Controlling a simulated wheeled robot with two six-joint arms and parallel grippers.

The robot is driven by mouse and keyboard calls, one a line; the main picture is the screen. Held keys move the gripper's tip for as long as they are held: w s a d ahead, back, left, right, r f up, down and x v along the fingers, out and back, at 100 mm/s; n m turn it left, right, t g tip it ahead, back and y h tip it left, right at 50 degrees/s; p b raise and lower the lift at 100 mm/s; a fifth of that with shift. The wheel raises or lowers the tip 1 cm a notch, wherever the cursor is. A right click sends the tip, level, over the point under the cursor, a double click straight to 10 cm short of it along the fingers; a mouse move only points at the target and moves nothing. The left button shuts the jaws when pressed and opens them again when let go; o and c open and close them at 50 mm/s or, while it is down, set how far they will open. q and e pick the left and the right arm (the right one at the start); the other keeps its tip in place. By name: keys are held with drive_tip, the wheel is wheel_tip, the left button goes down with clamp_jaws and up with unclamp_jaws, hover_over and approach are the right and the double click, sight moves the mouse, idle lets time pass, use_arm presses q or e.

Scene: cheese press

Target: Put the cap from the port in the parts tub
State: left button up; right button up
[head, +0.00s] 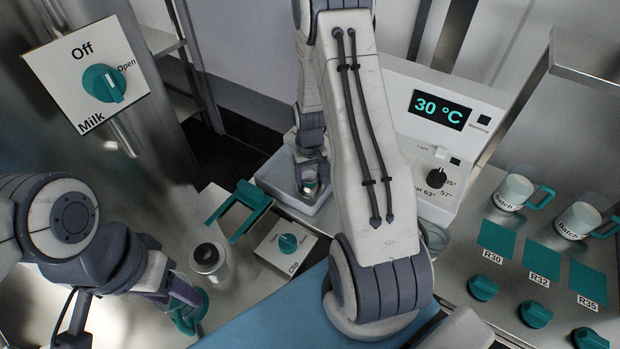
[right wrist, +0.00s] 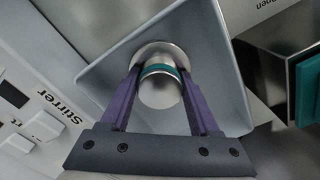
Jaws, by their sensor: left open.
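The cap (right wrist: 160,88) is a silvery round piece with a teal band, above a wider metal disc. My right gripper (head: 310,184) has its purple fingertips against both sides of the cap, shut on it, also in the right wrist view (right wrist: 160,78). The cap is over the pale grey tub (head: 272,188), whose sloping wall shows in the right wrist view (right wrist: 112,85). I cannot tell how high it is above the floor. My left gripper (head: 190,298) is open at the lower left, close to a teal rounded part (head: 186,318); whether they touch is unclear.
A steel cylinder with a dark top (head: 207,257), a teal bracket (head: 240,208) and a clip knob panel (head: 288,243) stand left of my right arm. Mugs (head: 514,190) and teal knobs (head: 482,288) are at the right.

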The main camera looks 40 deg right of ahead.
drive_tip(key=shift+o, duration=1.2)
